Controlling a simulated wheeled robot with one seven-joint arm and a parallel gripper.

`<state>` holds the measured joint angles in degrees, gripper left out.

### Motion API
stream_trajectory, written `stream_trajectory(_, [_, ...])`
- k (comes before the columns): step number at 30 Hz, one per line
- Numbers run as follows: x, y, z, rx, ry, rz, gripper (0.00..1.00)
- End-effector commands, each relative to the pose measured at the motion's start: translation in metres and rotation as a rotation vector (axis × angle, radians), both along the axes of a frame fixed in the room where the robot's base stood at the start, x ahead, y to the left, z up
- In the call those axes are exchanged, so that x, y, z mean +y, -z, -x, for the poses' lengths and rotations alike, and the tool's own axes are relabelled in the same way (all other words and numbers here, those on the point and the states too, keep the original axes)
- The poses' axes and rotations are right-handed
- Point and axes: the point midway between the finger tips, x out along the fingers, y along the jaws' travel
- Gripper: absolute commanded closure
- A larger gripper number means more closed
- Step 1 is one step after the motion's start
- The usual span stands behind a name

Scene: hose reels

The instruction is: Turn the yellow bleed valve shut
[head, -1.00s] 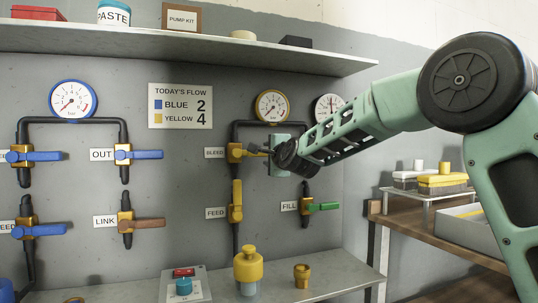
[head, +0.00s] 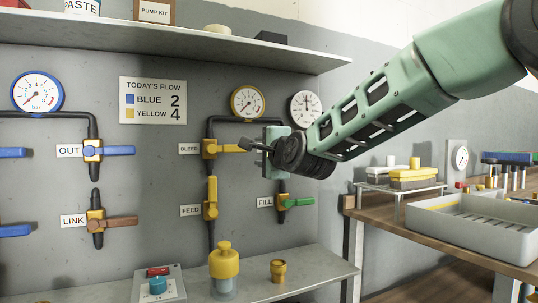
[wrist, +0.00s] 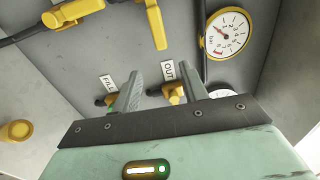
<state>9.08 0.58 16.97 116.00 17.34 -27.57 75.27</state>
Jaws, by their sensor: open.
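The yellow bleed valve (head: 209,148) is on the wall panel beside the BLEED label. Its handle (head: 232,148) lies horizontal, pointing right. My gripper (head: 254,147) is just right of the handle's end, and its fingertips overlap the end in the head view. In the wrist view, the bleed handle (wrist: 155,20) is at the top, beyond the fingertips and not between them. My gripper (wrist: 160,75) is open and empty there, with the OUT valve (wrist: 173,97) showing between its fingers. My gripper hides that valve in the head view.
The FEED valve (head: 210,210) is below, its yellow handle upright. The FILL valve (head: 283,202) has a green handle. A yellow-rimmed gauge (head: 247,102) and another gauge (head: 306,108) are above. A shelf (head: 190,40) overhangs the panel. A yellow-topped bottle (head: 224,262) stands on the ledge.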

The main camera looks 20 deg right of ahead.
Motion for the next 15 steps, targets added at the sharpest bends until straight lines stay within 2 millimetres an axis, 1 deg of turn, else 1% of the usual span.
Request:
stream_trajectory(1, [0.0, -0.001, 0.011, -0.002, 0.0, 0.001, 0.56])
stream_trajectory(6, [0.001, 0.0, 0.034, -0.001, -0.001, 0.0, 0.56])
stream_trajectory(10, [0.001, 0.0, 0.042, 0.001, -0.001, -0.001, 0.56])
stream_trajectory(15, [0.0, 0.0, 0.045, 0.001, -0.001, -0.001, 0.56])
